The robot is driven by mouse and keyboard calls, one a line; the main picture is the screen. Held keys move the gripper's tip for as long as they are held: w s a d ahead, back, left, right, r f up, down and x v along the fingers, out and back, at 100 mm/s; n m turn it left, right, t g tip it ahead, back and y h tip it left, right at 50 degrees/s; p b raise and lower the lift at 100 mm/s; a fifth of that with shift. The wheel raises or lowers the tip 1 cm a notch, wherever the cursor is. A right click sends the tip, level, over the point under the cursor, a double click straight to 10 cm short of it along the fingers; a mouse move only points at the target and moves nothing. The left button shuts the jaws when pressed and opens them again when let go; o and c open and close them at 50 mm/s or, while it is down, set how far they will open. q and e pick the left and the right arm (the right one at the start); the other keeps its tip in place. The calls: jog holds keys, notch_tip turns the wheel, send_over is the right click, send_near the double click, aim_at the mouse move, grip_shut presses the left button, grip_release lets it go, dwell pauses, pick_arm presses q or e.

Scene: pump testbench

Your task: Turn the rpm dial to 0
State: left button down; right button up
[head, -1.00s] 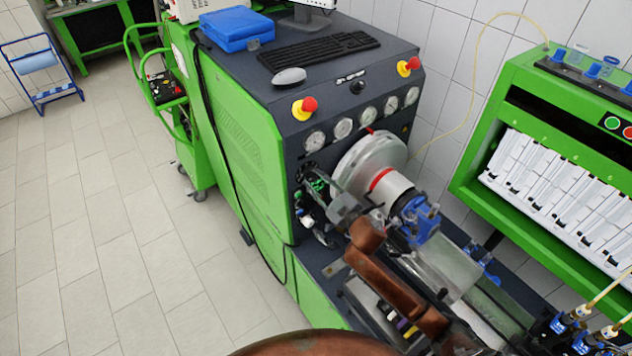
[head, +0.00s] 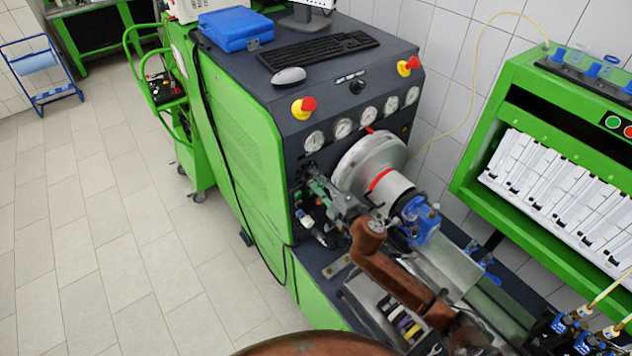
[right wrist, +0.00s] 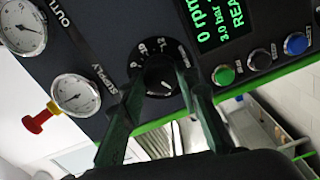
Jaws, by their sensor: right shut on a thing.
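The rpm dial (right wrist: 160,75) is a round black knob with white scale marks on the dark panel, in the middle of the right wrist view. The fingers of my right gripper (right wrist: 161,80) are on both sides of the knob and shut on it. The dark screen (right wrist: 212,22) above right of the dial shows "0 rpm" and "3.0 bar" in green; a third line is cut off. In the head view my right gripper (head: 322,192) is at the front panel, and the dial is hidden there. My left gripper is not in view.
A green button (right wrist: 224,75), a black button (right wrist: 259,59) and a blue button (right wrist: 295,43) sit beside the dial. Pressure gauges (right wrist: 75,94) are at the left. In the head view a large round drum (head: 368,165) stands close right of the gripper.

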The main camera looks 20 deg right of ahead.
jog(key=shift+r+n, duration=0.1)
jog(key=shift+n, duration=0.2)
jog(key=o, duration=1.2)
jog(key=shift+w, duration=0.1)
jog(key=shift+c, duration=0.2)
jog(key=v, duration=1.2)
jog(key=shift+d, duration=0.1)
